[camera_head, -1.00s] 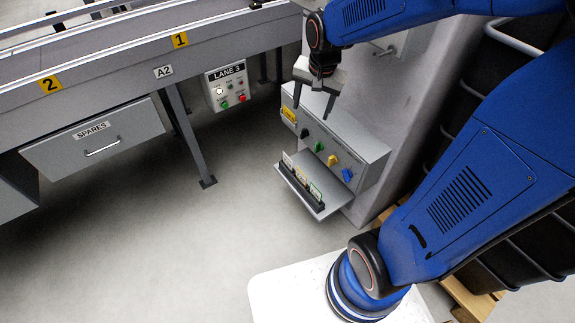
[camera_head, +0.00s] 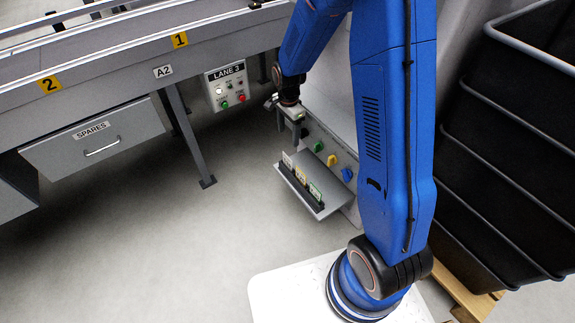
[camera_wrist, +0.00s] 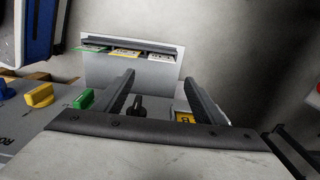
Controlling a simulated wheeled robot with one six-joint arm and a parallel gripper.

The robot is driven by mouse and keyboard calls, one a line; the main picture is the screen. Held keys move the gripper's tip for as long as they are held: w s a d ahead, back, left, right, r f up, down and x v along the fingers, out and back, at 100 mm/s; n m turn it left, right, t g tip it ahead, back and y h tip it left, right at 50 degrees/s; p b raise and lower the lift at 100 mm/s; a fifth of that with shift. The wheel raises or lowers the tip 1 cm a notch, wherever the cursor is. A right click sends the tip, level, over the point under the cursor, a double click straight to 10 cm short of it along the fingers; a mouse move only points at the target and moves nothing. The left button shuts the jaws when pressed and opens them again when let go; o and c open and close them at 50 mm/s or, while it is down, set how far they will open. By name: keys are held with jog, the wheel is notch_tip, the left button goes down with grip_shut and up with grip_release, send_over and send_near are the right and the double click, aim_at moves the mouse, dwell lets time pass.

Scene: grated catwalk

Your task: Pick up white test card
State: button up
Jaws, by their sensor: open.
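The white test card (camera_head: 288,161) stands at the far left end of a row of cards in a black holder on a small grey shelf (camera_head: 319,209). In the wrist view the white card (camera_wrist: 161,56) is the rightmost of the row. A yellow card (camera_head: 301,175) and a green-edged card (camera_head: 315,190) stand beside it. My gripper (camera_head: 289,130) is open and empty, above and behind the shelf's left end. In the wrist view the fingertips (camera_wrist: 158,77) straddle the white card's line, apart from it. The gripper hides part of the panel behind.
The panel behind the shelf carries a green knob (camera_head: 318,146), a yellow knob (camera_head: 332,160), a blue knob (camera_head: 347,174) and a black knob (camera_wrist: 139,105). A LANE 3 control box (camera_head: 227,87) is close left of my gripper. A black crate (camera_head: 510,150) stands right.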

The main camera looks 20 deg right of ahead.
send_over(287, 161)
notch_tip(287, 161, down, 12)
jog(key=shift+f, duration=2.6)
jog(key=c, duration=0.8)
